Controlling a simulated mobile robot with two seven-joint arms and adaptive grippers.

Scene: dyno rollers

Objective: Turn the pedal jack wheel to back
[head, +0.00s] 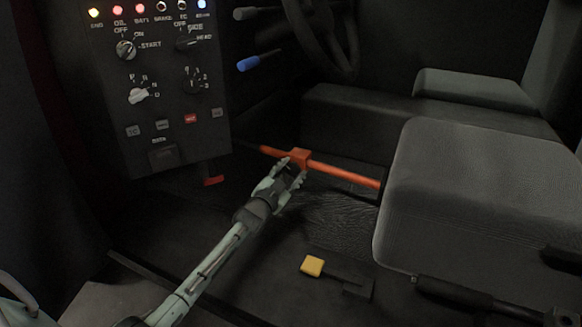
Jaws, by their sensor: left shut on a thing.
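The pedal jack (340,173) is an orange-red bar with a square block (300,156) on it, low above the floor between the control panel and the seat. My left gripper (291,171) reaches up from the lower left. Its fingers are shut on the jack's wheel at the near side of the block. The wheel is mostly hidden between the fingers, so its turn position cannot be told. My right gripper is not in view.
A control panel (160,95) with knobs and lit lamps stands at the left, with a small red lever (213,181) below it. A grey seat (480,200) fills the right. A yellow pedal (312,266) sits on the floor. A steering wheel (325,35) is at the back.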

